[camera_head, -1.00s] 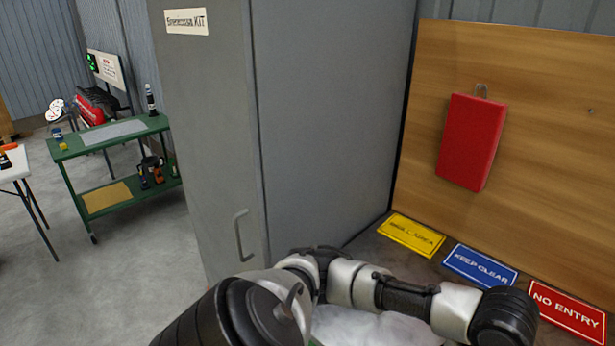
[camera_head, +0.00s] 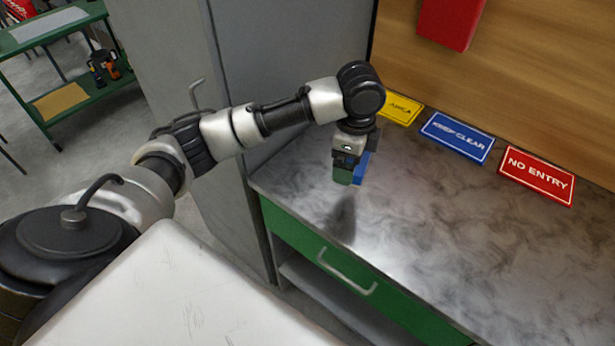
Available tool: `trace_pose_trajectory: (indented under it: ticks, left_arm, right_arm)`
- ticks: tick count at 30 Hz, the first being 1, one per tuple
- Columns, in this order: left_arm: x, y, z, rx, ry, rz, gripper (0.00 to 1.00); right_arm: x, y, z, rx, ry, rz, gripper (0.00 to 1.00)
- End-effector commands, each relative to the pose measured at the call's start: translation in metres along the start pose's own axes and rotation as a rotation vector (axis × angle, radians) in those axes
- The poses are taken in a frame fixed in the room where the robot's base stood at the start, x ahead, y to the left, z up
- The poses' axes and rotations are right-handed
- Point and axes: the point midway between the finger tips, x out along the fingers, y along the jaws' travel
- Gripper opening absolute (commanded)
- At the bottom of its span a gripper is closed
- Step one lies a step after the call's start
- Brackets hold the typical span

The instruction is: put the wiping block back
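My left gripper (camera_head: 350,160) points down over the worktop, in front of the signs. It appears shut on a small blue and dark green block (camera_head: 363,168), which I take to be the wiping block. The block is held above the worktop, with a dark shadow below it. The fingers and black wrist hide part of it, so the exact grip is hard to make out. My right gripper is not in view.
The grey marbled worktop (camera_head: 430,235) is clear in the middle. Yellow (camera_head: 402,108), blue (camera_head: 457,136) and red (camera_head: 537,175) signs lie along its back. A red block (camera_head: 450,20) is on the wooden board. A grey cabinet (camera_head: 285,60) stands left; a green drawer (camera_head: 335,262) is below.

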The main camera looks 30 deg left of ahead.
Motion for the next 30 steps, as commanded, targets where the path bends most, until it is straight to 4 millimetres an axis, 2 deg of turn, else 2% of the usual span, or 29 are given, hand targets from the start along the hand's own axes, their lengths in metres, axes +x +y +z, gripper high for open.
trace_pose_trajectory:
  ticks: [1,6,11,24,30]
  left_arm:
    - [0.004,-0.008,0.0,0.07,0.001,-0.002,0.71]
    - [0.005,-0.021,0.0,0.249,0.002,-0.003,0.71]
    - [0.009,-0.028,0.01,0.302,0.001,-0.002,0.71]
    - [0.063,-0.05,0.099,0.303,-0.001,-0.001,0.71]
    - [0.075,-0.054,0.114,0.306,0.002,-0.003,0.71]
  right_arm:
    - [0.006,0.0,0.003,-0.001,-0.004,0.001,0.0]
    - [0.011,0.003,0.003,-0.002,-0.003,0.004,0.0]
    - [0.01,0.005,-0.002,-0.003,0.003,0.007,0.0]
    - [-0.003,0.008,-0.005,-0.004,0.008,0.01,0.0]
    - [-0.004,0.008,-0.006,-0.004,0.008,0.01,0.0]
